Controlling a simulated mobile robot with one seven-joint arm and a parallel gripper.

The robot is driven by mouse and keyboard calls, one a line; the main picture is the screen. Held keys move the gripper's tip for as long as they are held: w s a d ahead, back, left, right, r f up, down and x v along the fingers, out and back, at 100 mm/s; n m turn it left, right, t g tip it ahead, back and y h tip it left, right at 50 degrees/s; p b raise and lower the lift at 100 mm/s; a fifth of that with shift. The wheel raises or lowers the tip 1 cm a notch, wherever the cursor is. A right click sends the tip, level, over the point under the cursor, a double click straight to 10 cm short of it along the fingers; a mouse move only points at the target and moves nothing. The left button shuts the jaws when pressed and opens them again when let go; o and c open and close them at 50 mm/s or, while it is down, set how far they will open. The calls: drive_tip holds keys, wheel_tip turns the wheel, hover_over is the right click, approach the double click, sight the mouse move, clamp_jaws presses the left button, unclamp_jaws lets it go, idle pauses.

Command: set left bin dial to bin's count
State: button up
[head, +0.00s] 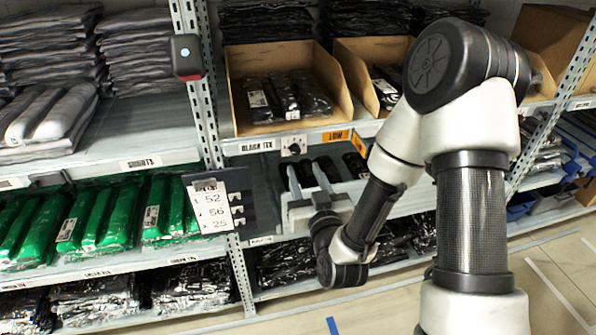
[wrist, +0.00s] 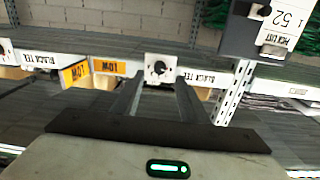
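The left bin (head: 240,112) is an open cardboard box on the middle shelf, holding a few dark wrapped packs (head: 285,95). Below it on the shelf edge is a white plate with a round black dial (head: 294,145), beside a BLACK TEE label. In the wrist view the dial (wrist: 159,69) lies straight ahead, between the fingertips; its exact setting is too small to read. My gripper (head: 303,165) is just below and in front of the dial, fingers apart and empty. In the wrist view my gripper (wrist: 160,82) shows a gap between its fingers; contact with the dial cannot be told.
A second cardboard bin (head: 352,72) stands to the right. Orange LOW tags (head: 336,136) are on the shelf edge. A pick clipboard (head: 212,205) reading 52, 56, 25 hangs left of my gripper. A metal upright (head: 205,115) stands beside the bin. Dark packs lie on shelves below.

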sight(296, 153)
drive_tip(key=x, duration=0.7)
drive_tip(key=shift+c, duration=0.2)
clamp_jaws()
